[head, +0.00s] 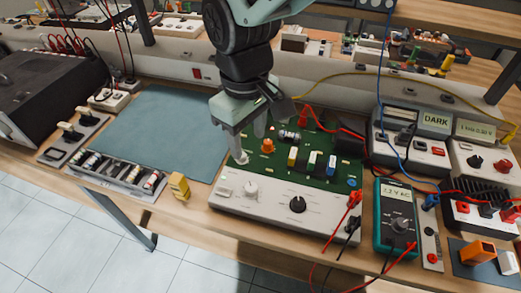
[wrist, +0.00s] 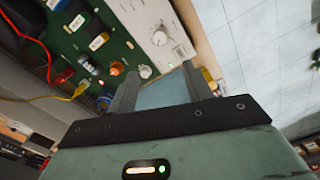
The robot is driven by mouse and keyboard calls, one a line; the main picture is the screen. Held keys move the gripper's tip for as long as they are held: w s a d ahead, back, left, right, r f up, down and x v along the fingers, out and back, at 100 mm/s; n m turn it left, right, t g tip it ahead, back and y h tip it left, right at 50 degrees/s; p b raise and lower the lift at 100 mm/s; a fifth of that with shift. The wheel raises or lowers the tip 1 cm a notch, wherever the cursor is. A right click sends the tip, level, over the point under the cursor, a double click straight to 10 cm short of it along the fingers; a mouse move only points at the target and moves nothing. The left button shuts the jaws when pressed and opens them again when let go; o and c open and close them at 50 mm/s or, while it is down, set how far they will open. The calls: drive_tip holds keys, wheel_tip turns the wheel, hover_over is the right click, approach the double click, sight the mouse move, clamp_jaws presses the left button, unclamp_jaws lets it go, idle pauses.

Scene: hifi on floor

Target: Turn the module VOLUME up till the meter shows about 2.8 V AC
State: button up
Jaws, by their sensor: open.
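The module is a green circuit board (head: 340,172) with a white front panel (head: 272,207), on the bench. The wrist view shows a white knob (wrist: 159,38) with scale marks, beyond my fingertips. The teal meter (head: 381,230) stands to the right; its display (head: 397,193) seems to read about 1.2 V AC. My gripper (head: 250,146) is open and empty above the module's left part, apart from the white knob. Its fingers also show in the wrist view (wrist: 160,74).
A blue-grey mat (head: 165,130) lies left of the module, and a yellow block (head: 179,186) stands near the front edge. Red and black leads (head: 354,205) run from the panel's right end. A yellow cable (head: 400,75) and power units stand behind.

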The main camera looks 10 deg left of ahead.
sight(251, 186)
wheel_tip(251, 186, down, 16)
drive_tip(key=shift+p, duration=1)
drive_tip(key=shift+c, duration=0.2)
drive_tip(key=c, duration=0.9)
